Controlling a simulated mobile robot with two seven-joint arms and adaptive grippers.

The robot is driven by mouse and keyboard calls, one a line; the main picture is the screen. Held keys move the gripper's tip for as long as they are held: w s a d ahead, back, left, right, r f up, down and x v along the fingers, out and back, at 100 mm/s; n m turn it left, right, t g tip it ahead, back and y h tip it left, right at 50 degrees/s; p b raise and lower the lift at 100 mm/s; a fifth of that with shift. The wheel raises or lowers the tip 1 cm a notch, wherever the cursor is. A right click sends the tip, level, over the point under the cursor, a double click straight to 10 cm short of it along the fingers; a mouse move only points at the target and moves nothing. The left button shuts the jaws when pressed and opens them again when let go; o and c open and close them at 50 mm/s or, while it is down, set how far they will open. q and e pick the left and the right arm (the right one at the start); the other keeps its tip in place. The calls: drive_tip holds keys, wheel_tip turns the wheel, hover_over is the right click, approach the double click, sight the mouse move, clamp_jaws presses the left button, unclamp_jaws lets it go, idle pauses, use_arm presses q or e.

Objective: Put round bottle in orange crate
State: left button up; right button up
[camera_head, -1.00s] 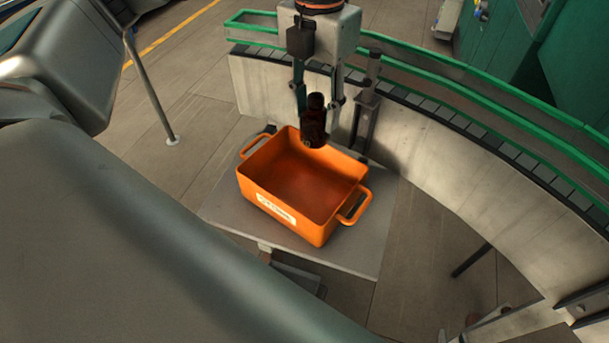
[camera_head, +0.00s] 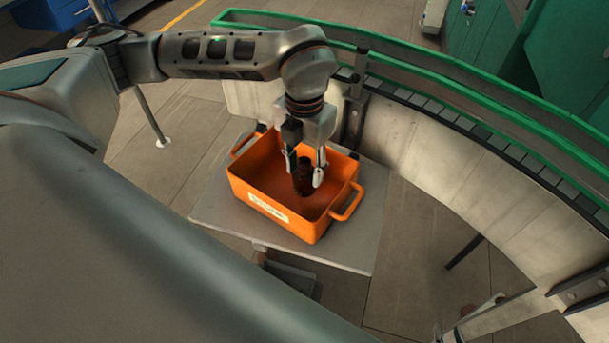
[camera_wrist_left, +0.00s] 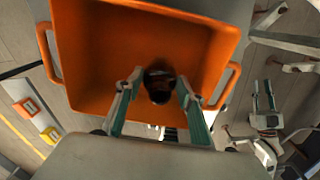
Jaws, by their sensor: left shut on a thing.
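The round bottle (camera_head: 303,177) is dark amber, upright or nearly so. My left gripper (camera_head: 304,176) is shut on it, one finger on each side. The bottle is inside the orange crate (camera_head: 268,213), below its rim and towards its right and back part. I cannot tell whether it touches the crate floor. In the left wrist view the bottle (camera_wrist_left: 159,85) shows end-on between the fingers, against the orange floor of the crate (camera_wrist_left: 85,55). My right gripper (camera_wrist_left: 264,100) shows small at the right of the left wrist view, its fingers apart and empty.
The crate stands on a grey platform (camera_head: 345,248). A curved conveyor with green rails (camera_head: 440,80) runs close behind and to the right. A thin post (camera_head: 150,115) stands on the left. The rest of the crate's inside looks empty.

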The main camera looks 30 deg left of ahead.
sight(305, 177)
use_arm(q)
drive_tip(key=shift+f, duration=1.6)
drive_tip(key=shift+f, duration=0.15)
drive_tip(key=o, duration=1.1)
drive_tip(key=shift+o, duration=0.2)
wheel_tip(305, 177, up, 12)
drive_tip(key=shift+f, duration=0.2)
drive_tip(key=shift+r, duration=0.4)
